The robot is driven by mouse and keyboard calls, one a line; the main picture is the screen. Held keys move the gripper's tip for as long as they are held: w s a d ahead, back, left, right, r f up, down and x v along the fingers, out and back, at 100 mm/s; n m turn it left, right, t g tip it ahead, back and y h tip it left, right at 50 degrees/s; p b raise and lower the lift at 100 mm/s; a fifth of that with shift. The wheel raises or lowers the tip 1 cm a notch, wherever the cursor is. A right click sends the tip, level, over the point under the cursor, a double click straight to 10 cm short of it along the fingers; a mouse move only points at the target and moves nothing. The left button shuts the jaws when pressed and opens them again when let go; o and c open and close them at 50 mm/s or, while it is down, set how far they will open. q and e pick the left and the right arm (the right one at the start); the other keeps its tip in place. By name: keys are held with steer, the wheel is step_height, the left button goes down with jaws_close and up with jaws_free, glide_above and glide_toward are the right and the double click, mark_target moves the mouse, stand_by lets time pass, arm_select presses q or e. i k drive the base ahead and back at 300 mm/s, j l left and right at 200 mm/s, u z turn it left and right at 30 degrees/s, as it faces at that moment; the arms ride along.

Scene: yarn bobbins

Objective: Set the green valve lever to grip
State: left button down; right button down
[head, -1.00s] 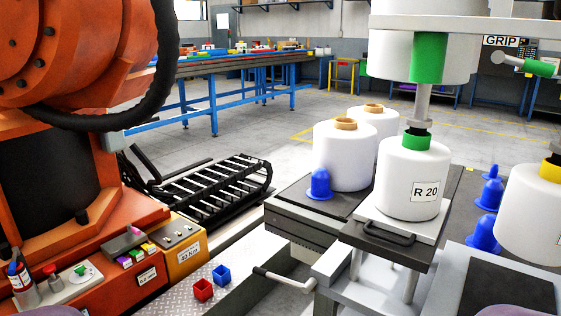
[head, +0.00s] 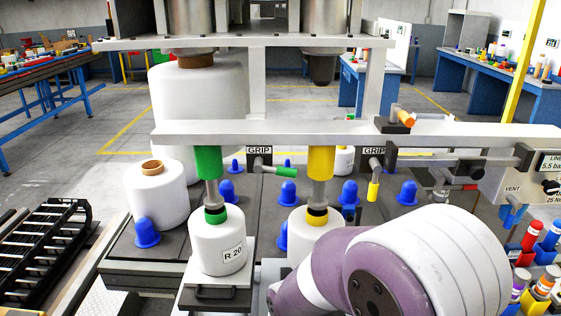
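The green valve lever (head: 285,170) is on the pale cross beam, at a small dark valve body (head: 259,162) with a GRIP label (head: 259,150) above it. Its green-tipped handle points right and slightly down, nearly level. To its left, a green sleeve (head: 208,162) hangs from the beam, with a rod reaching down to the green-topped white bobbin marked R 20 (head: 218,250). A purple and white arm of mine (head: 400,265) fills the lower right, below and right of the lever. I cannot make out fingertips of either gripper.
A yellow-tipped lever (head: 373,190) points down at a second GRIP label, right of the green one. A yellow sleeve (head: 320,165) hangs between the two levers. Blue cones and white bobbins stand on the dark deck below. A VENT panel (head: 525,180) is at the right.

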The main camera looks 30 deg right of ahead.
mark_target(258, 167)
steer(key=l+z, duration=0.1)
steer(key=z, duration=0.8)
